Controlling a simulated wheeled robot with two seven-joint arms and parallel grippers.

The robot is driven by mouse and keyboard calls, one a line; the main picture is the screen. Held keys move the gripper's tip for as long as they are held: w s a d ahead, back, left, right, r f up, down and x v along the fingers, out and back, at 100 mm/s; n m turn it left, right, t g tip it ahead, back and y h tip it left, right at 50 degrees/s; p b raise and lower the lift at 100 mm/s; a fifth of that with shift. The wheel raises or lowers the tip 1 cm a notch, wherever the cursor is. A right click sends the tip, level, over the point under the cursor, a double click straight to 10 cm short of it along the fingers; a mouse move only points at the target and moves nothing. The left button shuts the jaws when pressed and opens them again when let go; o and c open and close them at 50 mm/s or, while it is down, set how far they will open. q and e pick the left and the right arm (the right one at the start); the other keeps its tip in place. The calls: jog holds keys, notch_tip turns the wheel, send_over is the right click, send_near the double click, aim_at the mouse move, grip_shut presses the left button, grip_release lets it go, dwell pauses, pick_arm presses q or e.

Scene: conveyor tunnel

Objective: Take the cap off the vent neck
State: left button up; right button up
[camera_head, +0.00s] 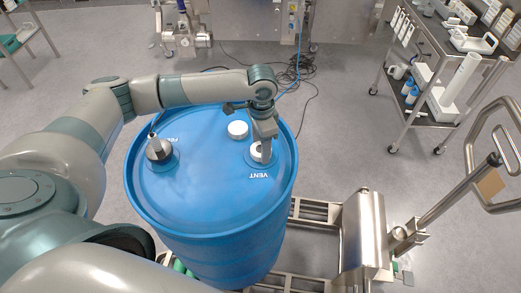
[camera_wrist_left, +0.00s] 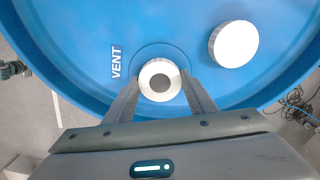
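The blue drum (camera_head: 205,200) stands upright, with the printed word VENT on its lid. A round white piece with a grey round centre sits at the vent neck (camera_wrist_left: 160,80); I cannot tell whether it is the cap or the bare neck. My left gripper (camera_head: 262,142) points down at the vent. In the left wrist view its two fingers (camera_wrist_left: 161,84) stand apart on either side of the white piece, close to its edges. Whether they press on it is not clear. A plain white disc (camera_wrist_left: 234,44) lies on the lid beside the vent; the head view shows this disc (camera_head: 237,130) too.
A second neck with a metal fitting (camera_head: 158,148) rises at the lid's left. A steel roller frame (camera_head: 365,235) stands right of the drum. A trolley with bottles and trays (camera_head: 440,60) is at the back right. Cables (camera_head: 295,75) lie on the floor behind.

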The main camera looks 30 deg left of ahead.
pick_arm(q)
jog(key=shift+c, duration=0.5)
jog(key=shift+r+p, duration=0.1)
jog(key=shift+p, duration=0.35)
jog(key=shift+n+p, duration=2.2)
jog(key=shift+p, duration=0.55)
jog(key=shift+n+p, duration=0.4)
jog(key=shift+p, duration=0.1)
